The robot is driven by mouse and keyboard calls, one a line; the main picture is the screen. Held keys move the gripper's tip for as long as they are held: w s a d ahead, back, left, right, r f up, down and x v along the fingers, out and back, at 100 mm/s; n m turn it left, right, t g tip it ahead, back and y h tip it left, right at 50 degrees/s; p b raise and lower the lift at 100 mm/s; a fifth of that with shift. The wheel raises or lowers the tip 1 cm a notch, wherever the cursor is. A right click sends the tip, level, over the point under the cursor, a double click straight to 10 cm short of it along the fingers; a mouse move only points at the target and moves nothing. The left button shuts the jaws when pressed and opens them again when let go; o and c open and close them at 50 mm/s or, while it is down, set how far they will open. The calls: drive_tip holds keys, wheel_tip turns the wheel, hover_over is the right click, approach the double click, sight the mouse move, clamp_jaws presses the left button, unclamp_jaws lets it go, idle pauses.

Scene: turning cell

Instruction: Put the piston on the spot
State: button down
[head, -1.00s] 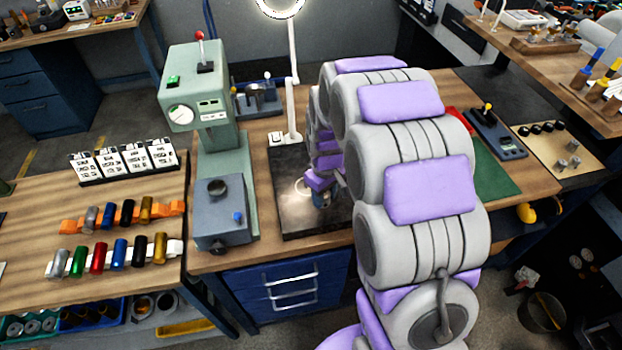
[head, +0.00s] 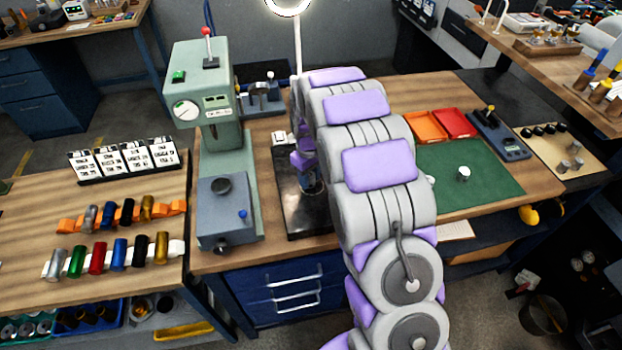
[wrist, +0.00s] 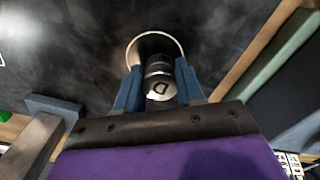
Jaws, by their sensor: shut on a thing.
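The piston (wrist: 160,79) is a short shiny metal cylinder with dark bands and a dark mark on its near end. My gripper (wrist: 158,88) is shut on it, with a blue finger on each side. The spot is a thin white ring (wrist: 154,33) on a black surface; its far arc shows just beyond the piston. In the wrist view the piston overlaps the ring, whose near part is hidden. I cannot tell whether the piston touches the surface. In the head view my gripper (head: 309,188) is low over the black plate (head: 305,224), and my arm hides the ring.
A green press (head: 222,150) stands left of the black plate. A lamp post (head: 297,45) rises behind. To the right, a green mat (head: 490,190) holds a small metal part (head: 463,173), with orange (head: 425,126) and red (head: 452,123) trays behind it.

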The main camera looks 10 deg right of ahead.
sight(311, 175)
drive_tip(key=shift+a+f, duration=0.1)
drive_tip(key=shift+f, duration=0.35)
drive_tip(key=shift+d, duration=0.5)
drive_tip(key=c, duration=1)
unclamp_jaws()
drive_tip(key=shift+d, duration=0.4)
drive_tip(key=o, duration=0.3)
drive_tip(key=shift+a, duration=0.8)
drive_tip(key=shift+d+r, duration=0.25)
drive_tip(key=shift+d, duration=0.2)
drive_tip(key=r, duration=0.3)
drive_tip(key=r+p, duration=0.1)
drive_tip(key=r, duration=0.3)
drive_tip(key=r+p, duration=0.1)
drive_tip(key=r, duration=0.3)
drive_tip(key=shift+a, duration=0.3)
drive_tip(key=s+r+m, duration=0.2)
drive_tip(key=s+r, duration=0.2)
drive_tip(key=s, duration=0.6)
drive_tip(key=s+r+m, duration=0.1)
drive_tip(key=s+r, duration=0.4)
drive_tip(key=s, duration=0.4)
drive_tip(key=s+f+m+g, duration=0.1)
drive_tip(key=s+m, duration=0.2)
drive_tip(key=s, duration=2)
drive_tip(key=shift+d+f+g, duration=0.15)
drive_tip(key=shift+f+g, duration=0.1)
drive_tip(key=shift+g, duration=0.15)
